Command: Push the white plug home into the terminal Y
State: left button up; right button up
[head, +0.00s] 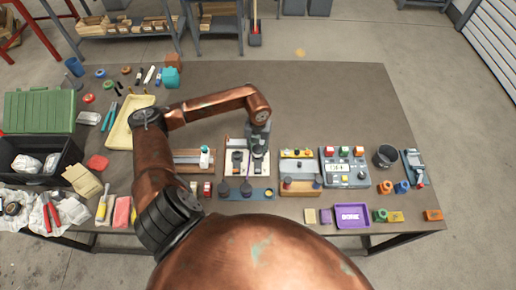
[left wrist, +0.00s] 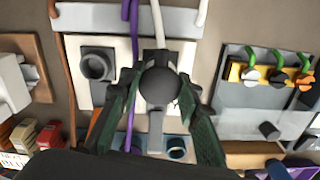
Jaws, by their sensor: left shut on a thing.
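My left gripper (head: 258,142) reaches over the terminal panel (head: 237,150) in the middle of the bench. In the left wrist view the gripper (left wrist: 159,92) is shut on a dark round plug body, which has a white cable (left wrist: 158,22) running to it from the top. I take this as the white plug (left wrist: 158,84). It is over the right-hand white plate of the panel. The terminal under it is hidden by plug and fingers, so I cannot tell how deep it sits. An open dark round socket (left wrist: 96,66) shows on the plate to the left. No letter Y is readable. My right gripper is not in view.
A purple cable (left wrist: 130,42) runs close by the left finger. A board with coloured connectors (left wrist: 276,76) stands to the right. A blue strip with dark knobs (head: 247,193) lies in front. A wooden-backed fixture (head: 193,161) is to the left.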

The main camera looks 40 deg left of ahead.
pick_arm(q)
jog(key=shift+f, duration=0.2)
jog(key=o, duration=1.4)
notch_tip(320, 180, up, 12)
jog(key=shift+r, duration=0.1)
